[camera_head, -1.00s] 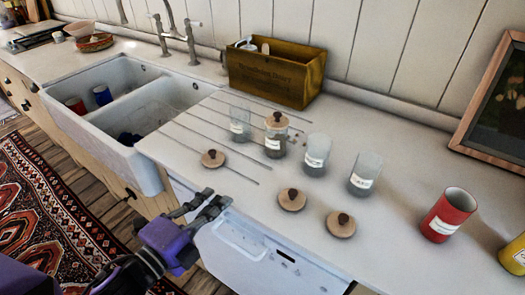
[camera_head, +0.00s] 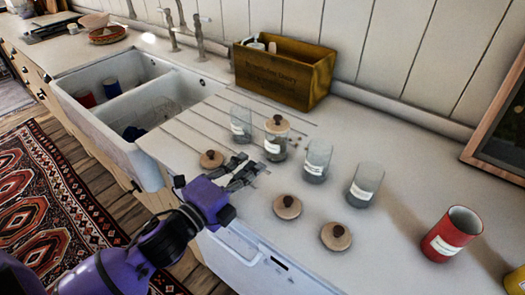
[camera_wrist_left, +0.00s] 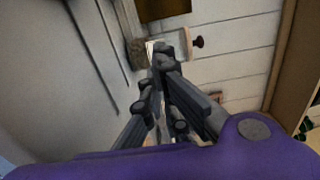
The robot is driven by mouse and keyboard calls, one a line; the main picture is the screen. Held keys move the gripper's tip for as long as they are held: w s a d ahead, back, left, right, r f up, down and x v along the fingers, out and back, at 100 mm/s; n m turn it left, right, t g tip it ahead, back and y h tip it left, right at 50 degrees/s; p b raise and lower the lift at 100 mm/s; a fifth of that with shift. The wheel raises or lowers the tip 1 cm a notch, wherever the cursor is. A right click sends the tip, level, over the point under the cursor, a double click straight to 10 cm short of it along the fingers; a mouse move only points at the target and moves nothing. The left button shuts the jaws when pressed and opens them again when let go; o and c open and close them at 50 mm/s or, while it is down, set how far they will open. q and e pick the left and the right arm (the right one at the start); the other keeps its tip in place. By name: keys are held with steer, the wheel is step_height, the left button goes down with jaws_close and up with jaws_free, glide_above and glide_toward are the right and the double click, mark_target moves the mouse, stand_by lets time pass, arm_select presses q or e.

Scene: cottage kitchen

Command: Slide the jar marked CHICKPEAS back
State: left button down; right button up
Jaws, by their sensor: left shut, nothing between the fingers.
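Several glass jars stand in a row on the counter; their labels are too small to read, so I cannot tell which says CHICKPEAS. One jar (camera_head: 275,150) has a wooden lid (camera_head: 277,124) with a dark knob and dark contents at its bottom. The others, a left jar (camera_head: 241,124), a middle jar (camera_head: 317,160) and a right jar (camera_head: 366,184), are open. My left gripper (camera_head: 250,170) is shut and empty, low in front of the lidded jar. In the left wrist view its fingertips (camera_wrist_left: 161,62) point at that jar, whose lid (camera_wrist_left: 191,42) shows sideways. My right gripper is out of view.
Loose wooden lids lie in front of the jars, one (camera_head: 211,159) left of my gripper, two (camera_head: 287,206) to its right. A wooden box (camera_head: 284,75) stands behind. A red canister (camera_head: 451,234) stands right, the sink (camera_head: 125,101) left.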

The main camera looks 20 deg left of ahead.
mark_target(270, 147)
arm_select(q)
steer(key=x, duration=0.6)
steer(key=shift+p, duration=0.35)
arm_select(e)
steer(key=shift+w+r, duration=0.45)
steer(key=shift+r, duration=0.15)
arm_select(q)
steer(key=x, duration=1)
steer(key=shift+w+p, duration=0.15)
steer(key=shift+p, duration=0.25)
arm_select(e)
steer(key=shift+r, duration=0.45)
